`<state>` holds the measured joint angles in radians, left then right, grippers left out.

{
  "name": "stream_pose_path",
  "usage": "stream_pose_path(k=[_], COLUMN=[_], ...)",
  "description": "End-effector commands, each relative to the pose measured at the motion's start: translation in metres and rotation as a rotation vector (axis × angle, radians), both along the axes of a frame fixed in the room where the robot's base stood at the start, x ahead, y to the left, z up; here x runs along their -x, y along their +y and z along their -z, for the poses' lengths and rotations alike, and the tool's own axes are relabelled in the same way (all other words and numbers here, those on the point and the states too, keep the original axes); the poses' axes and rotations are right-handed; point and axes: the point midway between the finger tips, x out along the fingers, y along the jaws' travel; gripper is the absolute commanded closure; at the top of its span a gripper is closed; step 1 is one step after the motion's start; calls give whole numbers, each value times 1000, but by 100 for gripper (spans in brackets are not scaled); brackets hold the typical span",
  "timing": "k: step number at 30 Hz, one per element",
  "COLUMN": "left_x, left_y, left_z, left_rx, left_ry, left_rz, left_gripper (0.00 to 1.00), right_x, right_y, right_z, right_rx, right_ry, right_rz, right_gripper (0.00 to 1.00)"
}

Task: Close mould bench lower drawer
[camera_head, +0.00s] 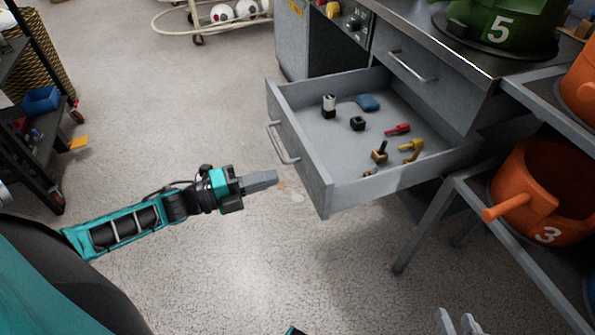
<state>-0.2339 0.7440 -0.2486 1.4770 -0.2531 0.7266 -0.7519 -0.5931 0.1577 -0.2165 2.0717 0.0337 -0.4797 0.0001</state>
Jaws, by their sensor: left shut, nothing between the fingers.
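The mould bench's lower drawer (300,165) is pulled far out, with its grey front and bar handle (281,144) facing left. Several small items lie inside it. The drawer above, with its own handle (411,68), is shut. My left gripper (276,178) is shut and empty. In the picture its tips are just below the handle and left of the drawer front; I see a gap to the front but cannot tell the depth.
A grey rack on the right holds an orange pot marked 3 (540,185); its leg (425,225) stands close to the drawer. A green pot marked 5 (500,32) sits on the bench top. A dark shelf (28,150) stands at left. The floor before the drawer is clear.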

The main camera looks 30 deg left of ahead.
Motion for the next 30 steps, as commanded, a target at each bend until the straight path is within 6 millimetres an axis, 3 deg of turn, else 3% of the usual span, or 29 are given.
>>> stream_pose_path(k=[6, 12, 30], left_x=[-35, -52, -59], left_y=[-30, -44, -50], left_z=[0, 1, 0], left_rx=[3, 2, 3], left_ry=[-3, 1, 1], left_rz=[0, -2, -1], left_gripper=[100, 100, 100], right_x=[0, 0, 0], right_y=[-1, 0, 1], right_z=[8, 11, 12], right_rx=[0, -1, -7], right_ry=[1, 1, 1], right_rz=[1, 3, 8], right_gripper=[62, 62, 62])
